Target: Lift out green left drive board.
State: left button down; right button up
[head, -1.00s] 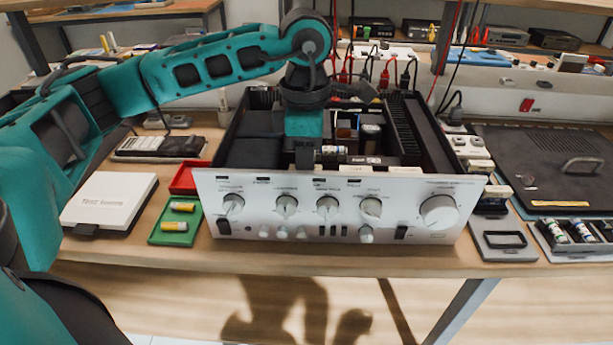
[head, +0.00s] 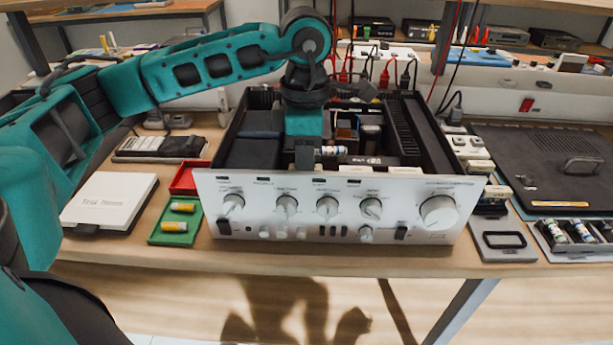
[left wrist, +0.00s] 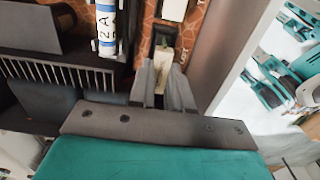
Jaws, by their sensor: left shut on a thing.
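My left gripper (left wrist: 165,85) reaches down into the open hifi chassis, just behind its silver front panel (head: 330,206); it also shows in the head view (head: 305,164). Its fingers are close together around a narrow pale edge (left wrist: 162,62), which I take to be the top of the left drive board. The board's green face is not clear, and most of it is hidden by the fingers and the chassis. A white and blue capacitor (left wrist: 106,28) stands close beside the fingers, over the orange-brown main board (left wrist: 198,22). My right gripper is not in view.
Black finned heatsinks (head: 403,128) line the chassis's right side. A green tray (head: 176,226) with yellow cylinders, a red tray (head: 188,178) and a white box (head: 110,200) lie left. A grey holder (head: 500,243) and the black lid (head: 555,165) lie right. Red and black cables hang behind.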

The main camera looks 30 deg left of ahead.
pick_arm(q)
jog(key=shift+r+p, duration=2.5)
jog(key=shift+r, duration=1.25)
